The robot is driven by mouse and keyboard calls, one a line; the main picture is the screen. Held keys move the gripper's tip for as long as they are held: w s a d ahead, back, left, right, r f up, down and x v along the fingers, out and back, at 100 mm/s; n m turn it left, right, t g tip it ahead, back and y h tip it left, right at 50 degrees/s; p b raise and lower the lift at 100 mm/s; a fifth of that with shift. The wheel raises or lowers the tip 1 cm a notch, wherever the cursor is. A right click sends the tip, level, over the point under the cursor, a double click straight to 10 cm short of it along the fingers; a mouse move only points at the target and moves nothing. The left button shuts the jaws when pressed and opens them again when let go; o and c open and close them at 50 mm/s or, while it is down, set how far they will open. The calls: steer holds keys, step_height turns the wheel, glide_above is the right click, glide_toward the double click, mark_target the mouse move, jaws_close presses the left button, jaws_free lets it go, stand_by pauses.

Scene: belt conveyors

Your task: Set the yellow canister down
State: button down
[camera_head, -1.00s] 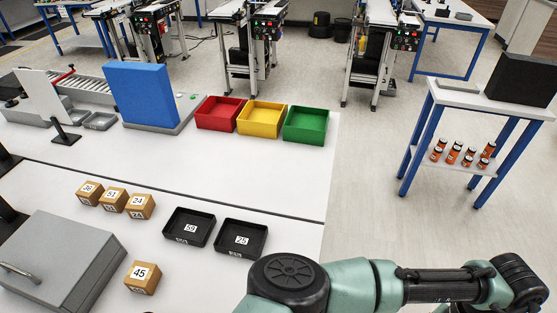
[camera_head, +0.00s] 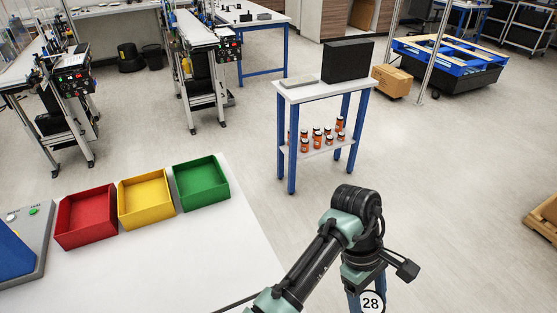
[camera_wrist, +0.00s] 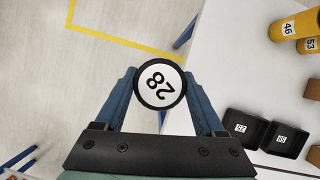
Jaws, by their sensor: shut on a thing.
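My gripper (camera_wrist: 160,94) is shut on a round canister marked 28 (camera_wrist: 157,83), its white top and dark rim facing the wrist camera between the blue fingers. The canister's side is hidden, so I cannot see its body colour. In the head view its label (camera_head: 371,302) shows at the bottom edge, under my bent arm, to the right of the white table (camera_head: 215,245). Other yellow canisters, marked 46 (camera_wrist: 290,27) and 53 (camera_wrist: 309,45), are at the upper right of the wrist view.
Red (camera_head: 86,217), yellow (camera_head: 146,199) and green (camera_head: 201,184) bins line the white table's far side. Two black trays (camera_wrist: 240,127) show in the wrist view. A blue-legged stand (camera_head: 322,90) has orange jars (camera_head: 317,140) on its lower shelf. Open floor (camera_head: 440,200) lies right.

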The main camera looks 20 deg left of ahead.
steer(key=s+a+n+t+p, duration=0.25)
steer(key=a+n+t, duration=0.25)
steer(key=a+n, duration=0.95)
steer(key=s+a+f+n+t+y, duration=0.2)
steer(key=s+a+f+n+y, duration=0.15)
steer(key=s+a+n, duration=0.85)
steer(key=shift+m+y, duration=0.45)
steer(key=shift+m, duration=0.4)
steer(key=shift+s+d+f+p, duration=0.25)
steer(key=shift+s+d+f, duration=0.1)
steer(key=shift+f, duration=1.3)
steer(key=shift+s+d+f+p, duration=0.2)
steer(key=shift+d+f+p, duration=0.15)
steer(key=shift+f, duration=1.25)
steer(key=shift+s+d+f+p, duration=0.2)
steer(key=shift+s+d+f, duration=0.15)
steer(key=shift+f, duration=1.3)
steer(key=shift+f, duration=0.1)
steer(key=shift+f, duration=0.1)
jaws_free()
